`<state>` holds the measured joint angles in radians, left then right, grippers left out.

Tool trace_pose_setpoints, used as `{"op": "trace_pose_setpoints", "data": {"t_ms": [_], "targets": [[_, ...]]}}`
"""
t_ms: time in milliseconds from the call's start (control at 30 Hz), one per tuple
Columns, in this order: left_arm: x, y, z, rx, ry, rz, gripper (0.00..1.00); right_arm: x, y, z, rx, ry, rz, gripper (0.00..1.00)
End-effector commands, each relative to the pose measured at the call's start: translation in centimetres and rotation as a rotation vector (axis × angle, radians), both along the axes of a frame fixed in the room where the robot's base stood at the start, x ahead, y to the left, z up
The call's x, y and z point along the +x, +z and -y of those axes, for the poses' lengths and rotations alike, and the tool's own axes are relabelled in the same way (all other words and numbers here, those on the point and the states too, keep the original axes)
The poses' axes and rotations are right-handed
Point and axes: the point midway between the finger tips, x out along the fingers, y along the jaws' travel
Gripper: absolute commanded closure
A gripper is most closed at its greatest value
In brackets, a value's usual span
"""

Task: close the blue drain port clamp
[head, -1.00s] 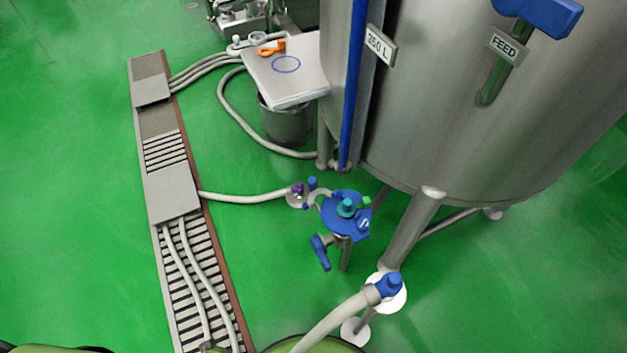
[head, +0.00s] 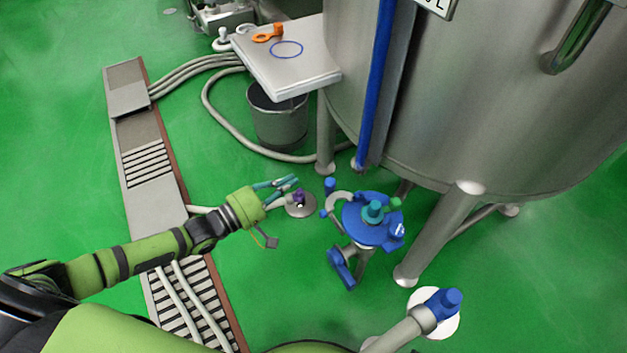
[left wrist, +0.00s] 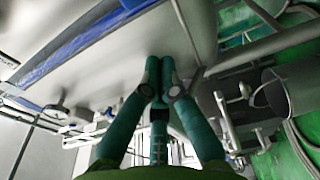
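The drain port assembly stands low beside the tank. It has a blue round plate (head: 358,226) with a teal knob (head: 373,211) on top. At its left side a pale, curved clamp piece (head: 338,202) stands out from the plate, with a small blue upright part (head: 330,185) beside it. I cannot tell from here exactly how far the clamp is open. My left gripper (head: 295,181) is left of the assembly, apart from it, with its teal fingers together and empty. In the left wrist view its fingertips (left wrist: 159,66) meet. My right gripper is not in view.
The steel tank (head: 480,110) and its legs stand close behind and right of the port. A small floor fitting (head: 300,207) with a purple top is below my left gripper. A bucket (head: 278,122) stands under a side table (head: 290,85). Hoses cross the floor grate (head: 150,190).

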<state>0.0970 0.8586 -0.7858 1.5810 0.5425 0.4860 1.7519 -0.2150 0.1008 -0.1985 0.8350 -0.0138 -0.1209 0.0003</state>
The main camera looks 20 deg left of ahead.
Motion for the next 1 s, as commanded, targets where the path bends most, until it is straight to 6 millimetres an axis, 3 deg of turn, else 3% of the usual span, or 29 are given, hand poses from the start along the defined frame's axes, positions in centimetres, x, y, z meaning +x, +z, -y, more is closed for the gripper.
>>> {"op": "trace_pose_setpoints", "data": {"t_ms": [567,800,1000], "targets": [[7.8,0.0,5.9,0.002,0.001,0.003,1.00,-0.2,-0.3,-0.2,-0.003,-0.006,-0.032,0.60],[4.9,0.1,6.5,0.002,0.002,-0.002,1.00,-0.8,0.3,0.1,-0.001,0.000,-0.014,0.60],[3.9,0.1,6.7,0.004,0.002,0.000,1.00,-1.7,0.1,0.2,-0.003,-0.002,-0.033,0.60]]}}
